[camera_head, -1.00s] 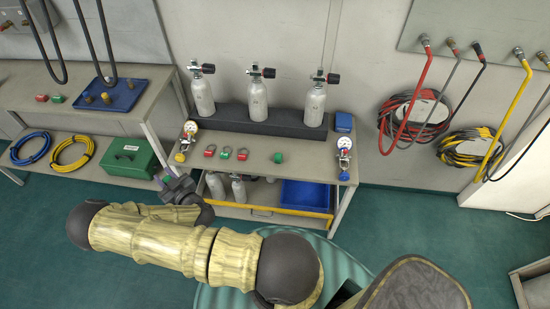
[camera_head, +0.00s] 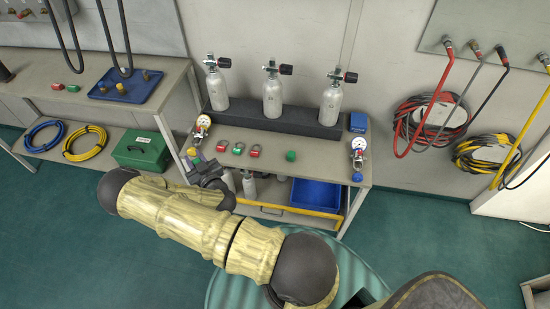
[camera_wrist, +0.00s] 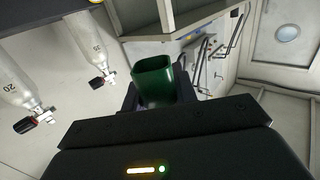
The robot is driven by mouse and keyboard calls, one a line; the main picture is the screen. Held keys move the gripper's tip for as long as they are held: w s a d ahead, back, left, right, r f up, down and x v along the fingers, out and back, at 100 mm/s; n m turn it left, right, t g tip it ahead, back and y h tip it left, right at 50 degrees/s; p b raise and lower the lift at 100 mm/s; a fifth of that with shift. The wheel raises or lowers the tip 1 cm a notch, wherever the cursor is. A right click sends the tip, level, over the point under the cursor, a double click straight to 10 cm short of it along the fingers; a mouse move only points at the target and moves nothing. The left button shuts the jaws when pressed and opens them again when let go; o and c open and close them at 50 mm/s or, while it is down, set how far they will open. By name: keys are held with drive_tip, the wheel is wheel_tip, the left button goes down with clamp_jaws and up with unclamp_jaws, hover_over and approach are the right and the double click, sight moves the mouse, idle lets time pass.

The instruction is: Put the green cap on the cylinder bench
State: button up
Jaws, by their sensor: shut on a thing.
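My gripper (camera_wrist: 150,101) is shut on a green cap (camera_wrist: 153,76), a hollow, open-ended piece that shows clearly in the wrist view. In the head view my gripper (camera_head: 200,166) is at the left front edge of the cylinder bench (camera_head: 325,163), close to the left gauge. The held cap cannot be made out clearly there. The bench carries three grey cylinders, one of them the middle cylinder (camera_head: 272,95), in a dark rack. Another green round piece (camera_head: 291,156) stands on the bench top, right of the padlocks.
Red and green padlocks (camera_head: 238,148) lie in a row on the bench. A left gauge (camera_head: 202,124) and a right gauge (camera_head: 358,148) stand at its ends. A blue bin (camera_head: 316,193) is below. A side table with a blue tray (camera_head: 125,88) stands left.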

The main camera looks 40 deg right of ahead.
drive_tip(key=w+d+f+m+g+h+b, duration=0.1)
drive_tip(key=d+f+m+h+b, duration=0.25)
drive_tip(key=d+b, duration=0.35)
drive_tip(key=w+d+f+m+g+h+b, duration=0.15)
drive_tip(key=d+h+b, duration=0.35)
drive_tip(key=d, duration=0.5)
drive_tip(key=m+g+h+b, duration=0.4)
drive_tip(key=b, duration=0.8)
hover_over(275, 153)
drive_tip(key=shift+f, duration=0.3)
drive_tip(key=shift+f+b, duration=0.45)
drive_tip(key=shift+f, duration=2.7)
drive_tip(key=shift+f+b, duration=0.4)
drive_tip(key=shift+f, duration=1.5)
